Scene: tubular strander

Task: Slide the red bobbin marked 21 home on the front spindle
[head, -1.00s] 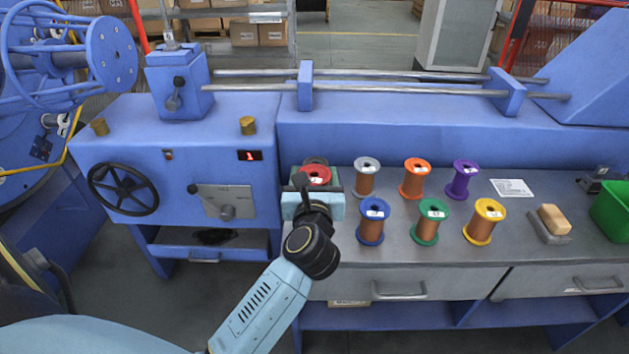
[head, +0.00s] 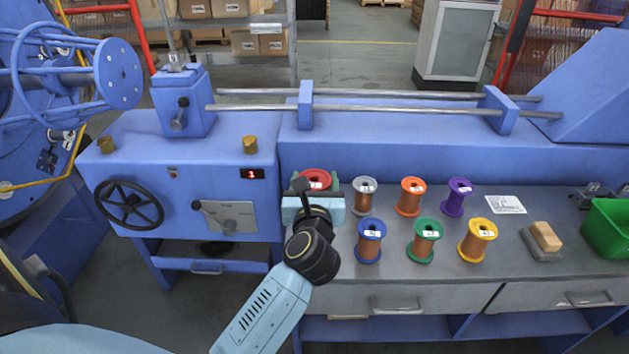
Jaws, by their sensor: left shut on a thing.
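The red bobbin (head: 315,178) shows at the left end of the bench, its red top flange and part of a white label visible. I cannot read its number. My left gripper (head: 316,184) is shut on it, with a finger at each side. The gripper body hides the bobbin's lower part, so the gap to the bench cannot be seen clearly. I cannot pick out the front spindle; the blue cage-like rotor (head: 82,70) of the strander stands at the far left. My right gripper is not in view.
Grey, orange, purple, blue, green and yellow bobbins (head: 478,240) stand on the bench (head: 400,262) right of my gripper. A sanding-type block (head: 545,237) and green bin (head: 608,228) are further right. The control cabinet with handwheel (head: 129,204) stands left.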

